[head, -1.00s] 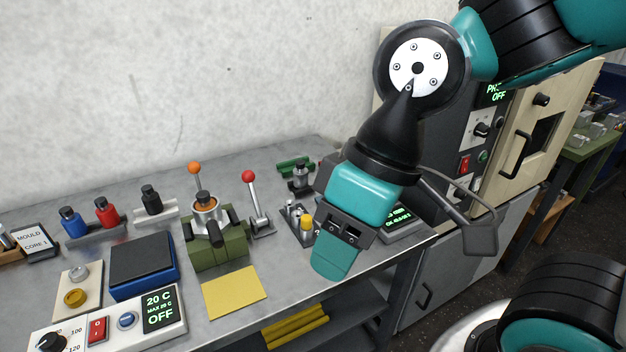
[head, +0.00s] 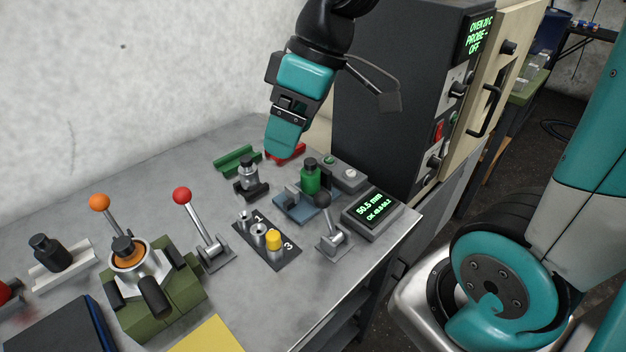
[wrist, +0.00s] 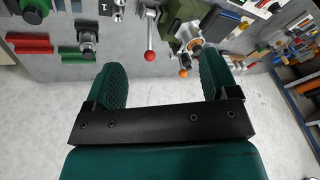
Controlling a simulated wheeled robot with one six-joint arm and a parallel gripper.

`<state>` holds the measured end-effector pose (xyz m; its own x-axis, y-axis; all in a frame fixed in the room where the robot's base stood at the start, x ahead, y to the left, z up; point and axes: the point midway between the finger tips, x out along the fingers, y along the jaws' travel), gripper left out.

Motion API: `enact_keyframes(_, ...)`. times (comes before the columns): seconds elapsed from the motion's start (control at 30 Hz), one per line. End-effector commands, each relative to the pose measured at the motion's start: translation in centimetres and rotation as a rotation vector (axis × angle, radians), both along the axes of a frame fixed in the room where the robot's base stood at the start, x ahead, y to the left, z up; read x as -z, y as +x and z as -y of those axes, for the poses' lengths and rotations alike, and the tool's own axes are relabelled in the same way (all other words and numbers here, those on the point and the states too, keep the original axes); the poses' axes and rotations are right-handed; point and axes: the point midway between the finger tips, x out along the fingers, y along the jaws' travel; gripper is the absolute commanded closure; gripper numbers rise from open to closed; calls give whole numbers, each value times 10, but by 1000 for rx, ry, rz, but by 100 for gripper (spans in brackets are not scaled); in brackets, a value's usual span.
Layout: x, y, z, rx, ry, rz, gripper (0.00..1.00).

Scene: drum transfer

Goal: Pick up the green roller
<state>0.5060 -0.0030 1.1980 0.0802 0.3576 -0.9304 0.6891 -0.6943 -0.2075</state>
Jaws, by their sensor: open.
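The green roller (head: 310,179), a green cylinder with a dark knob on top, stands upright on a blue-grey fixture (head: 293,205) near the right end of the bench. It also shows at the top left corner of the wrist view (wrist: 34,9), partly cut off. My gripper (head: 281,142) is above the back of the bench, up and left of the roller in the head view. In the wrist view, its two green fingers (wrist: 163,84) are spread wide with nothing between them.
A grey roller (head: 247,173) stands on a dark holder left of the green one. Empty green (head: 238,160) and red (head: 287,152) holders lie behind. A black-knobbed lever (head: 330,225) and a display box (head: 372,213) stand in front. The oven (head: 400,95) rises at right.

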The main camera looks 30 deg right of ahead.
Motion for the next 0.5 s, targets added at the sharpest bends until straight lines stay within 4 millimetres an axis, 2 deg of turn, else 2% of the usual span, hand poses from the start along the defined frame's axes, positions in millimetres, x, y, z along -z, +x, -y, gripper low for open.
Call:
enact_keyframes(0.03,24,31,28,-7,-6,27,20)
enact_keyframes(0.1,38,65,67,-52,-18,78,20)
enact_keyframes(0.2,56,98,121,-110,-39,141,20)
enact_keyframes(0.3,69,115,162,-154,-58,183,20)
enact_keyframes(0.4,77,122,182,-180,-69,204,20)
enact_keyframes(0.5,89,126,182,-191,-71,208,20)
